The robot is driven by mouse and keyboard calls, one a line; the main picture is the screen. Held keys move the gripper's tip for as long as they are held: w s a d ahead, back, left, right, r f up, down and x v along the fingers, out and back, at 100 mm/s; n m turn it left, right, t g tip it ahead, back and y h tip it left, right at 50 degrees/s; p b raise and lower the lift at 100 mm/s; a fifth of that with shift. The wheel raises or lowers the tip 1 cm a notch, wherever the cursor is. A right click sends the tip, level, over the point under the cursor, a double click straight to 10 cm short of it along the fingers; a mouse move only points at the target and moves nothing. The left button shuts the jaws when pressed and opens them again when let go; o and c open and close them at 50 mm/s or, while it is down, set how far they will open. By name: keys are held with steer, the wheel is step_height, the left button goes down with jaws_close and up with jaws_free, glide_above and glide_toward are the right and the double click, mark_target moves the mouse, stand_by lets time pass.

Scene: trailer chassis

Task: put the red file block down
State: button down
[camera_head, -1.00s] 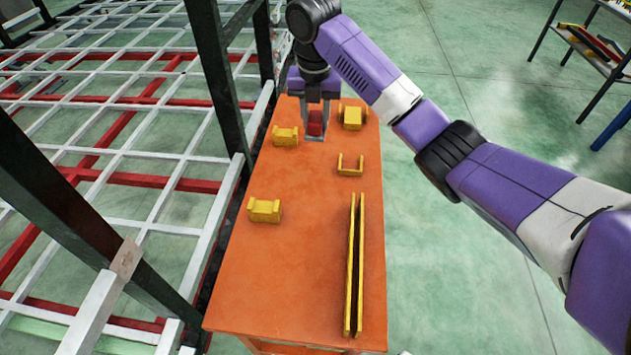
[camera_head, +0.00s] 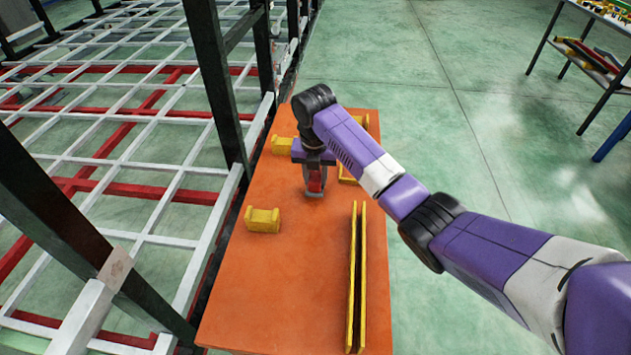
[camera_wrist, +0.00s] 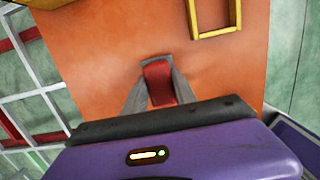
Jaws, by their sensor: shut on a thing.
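The red file block (camera_head: 315,180) is between the fingers of my gripper (camera_head: 315,188), over the middle of the orange table (camera_head: 300,270). In the wrist view the red block (camera_wrist: 158,82) shows between the two grey fingers of my gripper (camera_wrist: 160,88), which is shut on it. The orange table top (camera_wrist: 110,50) lies beyond it. I cannot tell whether the block's underside touches the table.
A yellow block (camera_head: 262,219) stands left of my gripper, another (camera_head: 282,145) behind it. Long yellow rails (camera_head: 357,275) lie front right. A yellow bracket (camera_wrist: 215,15) is near the gripper. A dark-posted frame (camera_head: 215,80) borders the table's left side. The front-left table is clear.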

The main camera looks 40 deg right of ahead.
mark_target(315, 175)
steer(key=shift+f, duration=0.95)
steer(key=shift+f, duration=0.1)
steer(key=c, duration=1)
jaws_free()
steer(key=shift+f, duration=0.15)
steer(key=shift+f+b, duration=0.15)
steer(key=shift+b, duration=0.3)
step_height(315, 175, up, 8)
steer(key=shift+s+a+r, duration=0.15)
